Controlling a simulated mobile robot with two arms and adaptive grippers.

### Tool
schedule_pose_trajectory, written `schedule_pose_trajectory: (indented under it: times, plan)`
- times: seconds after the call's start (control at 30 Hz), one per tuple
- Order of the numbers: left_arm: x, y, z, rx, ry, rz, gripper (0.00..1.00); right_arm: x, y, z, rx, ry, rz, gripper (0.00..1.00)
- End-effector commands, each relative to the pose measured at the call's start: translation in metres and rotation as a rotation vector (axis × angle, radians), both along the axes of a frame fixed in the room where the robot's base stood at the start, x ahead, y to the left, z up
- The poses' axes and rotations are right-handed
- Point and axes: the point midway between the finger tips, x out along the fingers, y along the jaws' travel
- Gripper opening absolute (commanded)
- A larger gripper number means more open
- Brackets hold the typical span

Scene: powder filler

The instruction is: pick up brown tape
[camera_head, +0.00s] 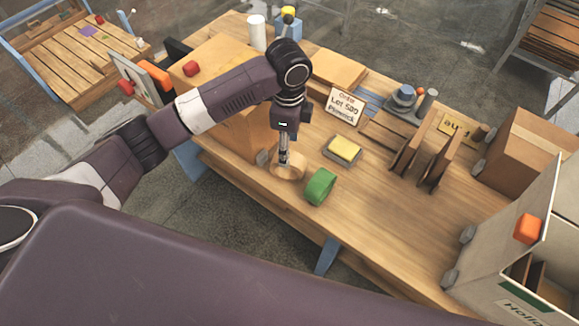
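The brown tape (290,176) is a pale tan roll near the front edge of the wooden table, close to the large wooden box. My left gripper (284,160) points straight down over it, with its fingertips at or just inside the roll. The fingers look narrow and close together from here. I cannot tell whether they are open, shut or touching the tape. A green tape roll (320,187) stands on the table just right of the brown tape. My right gripper is not in view.
A yellow sponge (345,149) on a dark tray lies right of my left gripper. A cardboard box (525,150) is at the right. The table's front right stretch (390,230) is clear.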

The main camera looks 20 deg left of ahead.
Motion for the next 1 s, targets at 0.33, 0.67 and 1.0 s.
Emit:
schedule_pose_trajectory:
  times: [0.33,0.67,1.0]
  plan:
    - [0.0,0.0,-0.038,0.0,0.0,0.0,0.54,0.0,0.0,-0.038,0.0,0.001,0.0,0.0]
    - [0.0,0.001,-0.067,0.0,0.003,0.002,0.54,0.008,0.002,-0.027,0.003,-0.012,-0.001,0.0]
    - [0.003,0.003,-0.112,0.001,0.001,0.0,0.54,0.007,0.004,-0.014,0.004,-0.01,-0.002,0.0]
